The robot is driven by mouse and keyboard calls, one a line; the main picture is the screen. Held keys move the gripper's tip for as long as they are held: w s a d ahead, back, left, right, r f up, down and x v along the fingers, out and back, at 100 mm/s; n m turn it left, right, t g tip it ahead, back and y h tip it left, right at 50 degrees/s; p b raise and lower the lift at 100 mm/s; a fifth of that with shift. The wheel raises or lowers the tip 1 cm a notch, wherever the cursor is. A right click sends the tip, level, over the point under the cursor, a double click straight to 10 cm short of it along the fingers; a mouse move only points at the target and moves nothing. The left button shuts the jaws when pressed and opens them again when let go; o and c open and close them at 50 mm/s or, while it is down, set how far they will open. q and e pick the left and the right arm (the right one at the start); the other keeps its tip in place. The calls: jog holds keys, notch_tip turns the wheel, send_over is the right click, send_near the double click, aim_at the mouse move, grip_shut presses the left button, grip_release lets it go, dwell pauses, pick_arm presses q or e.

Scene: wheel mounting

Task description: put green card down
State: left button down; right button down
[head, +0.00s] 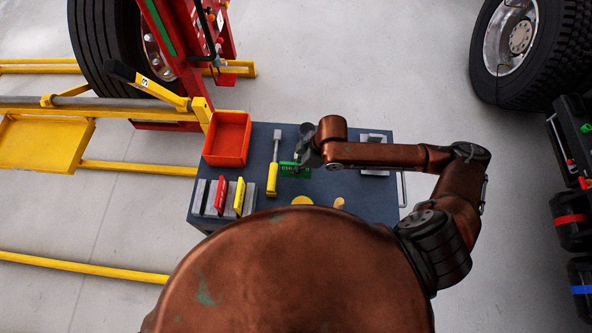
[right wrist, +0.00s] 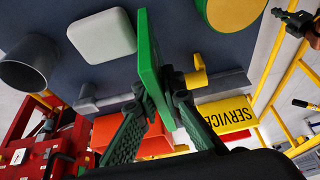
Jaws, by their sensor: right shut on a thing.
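The green card (head: 290,170) is in my right gripper (head: 305,160), over the dark table, just right of a yellow-handled screwdriver. In the right wrist view the green card (right wrist: 152,68) stands between the two fingers of my right gripper (right wrist: 150,108), which are shut on it. I cannot tell whether its lower edge touches the table. A grey card rack (head: 226,204) at the table's front left holds a red card (head: 221,195) and a yellow card (head: 239,196). My left gripper is not in view.
An orange-red bin (head: 228,138) stands on the table's back left corner. The yellow-handled screwdriver (head: 272,177) lies beside it. A grey bracket (head: 375,139) with a green patch is partly behind my right arm. A yellow disc (head: 302,200) lies near the front.

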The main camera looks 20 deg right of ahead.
jog(key=shift+w+d+f, duration=0.1)
jog(key=shift+f, duration=0.85)
jog(key=shift+w+d+f, duration=0.1)
jog(key=shift+f, duration=0.85)
jog(key=c, duration=2)
grip_release()
jog(key=shift+f, duration=0.1)
jog(key=shift+c, duration=0.2)
